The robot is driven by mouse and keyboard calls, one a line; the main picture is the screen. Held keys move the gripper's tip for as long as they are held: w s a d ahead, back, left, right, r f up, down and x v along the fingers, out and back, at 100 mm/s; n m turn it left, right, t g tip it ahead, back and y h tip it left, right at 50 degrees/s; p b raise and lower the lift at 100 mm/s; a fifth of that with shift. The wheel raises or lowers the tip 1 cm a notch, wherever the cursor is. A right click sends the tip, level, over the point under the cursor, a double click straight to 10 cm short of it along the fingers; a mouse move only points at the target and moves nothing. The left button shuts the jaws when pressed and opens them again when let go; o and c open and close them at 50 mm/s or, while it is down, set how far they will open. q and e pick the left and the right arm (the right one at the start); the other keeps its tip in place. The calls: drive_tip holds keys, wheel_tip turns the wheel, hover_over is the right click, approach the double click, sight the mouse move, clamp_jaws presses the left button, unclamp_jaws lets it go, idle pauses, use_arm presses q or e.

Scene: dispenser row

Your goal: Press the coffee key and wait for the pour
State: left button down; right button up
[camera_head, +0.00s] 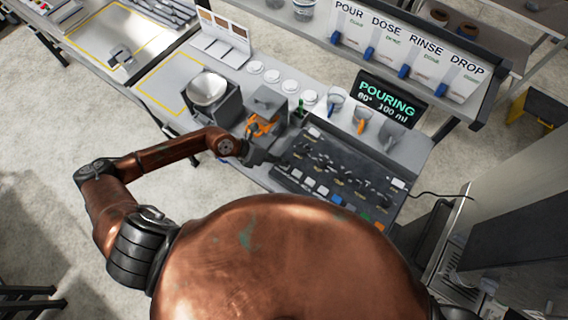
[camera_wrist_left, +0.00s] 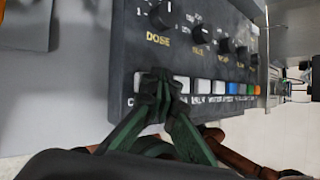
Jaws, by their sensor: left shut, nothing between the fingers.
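The control panel (camera_head: 340,170) is a dark slab with knobs and a row of keys, several white, then blue, green and orange. My left gripper (camera_head: 272,157) is at the panel's left end. In the left wrist view its green fingers (camera_wrist_left: 157,84) are shut with nothing between them, at the left end of the key row. The display (camera_head: 388,98) reads "POURING" and a 100 ml line. My right gripper is out of view.
A grey unit with an orange part (camera_head: 262,124) stands just behind my left gripper. A metal bowl (camera_head: 207,89) sits left of it. White round lids (camera_head: 273,76) and small scoops (camera_head: 361,119) lie behind the panel. A sign rail (camera_head: 410,45) reads POUR, DOSE, RINSE, DROP.

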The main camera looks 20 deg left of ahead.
use_arm(q)
drive_tip(key=shift+r+p, duration=0.6)
drive_tip(key=shift+r, duration=0.2)
wheel_tip(320, 180, up, 5)
drive_tip(key=p, duration=0.4)
idle(0.4)
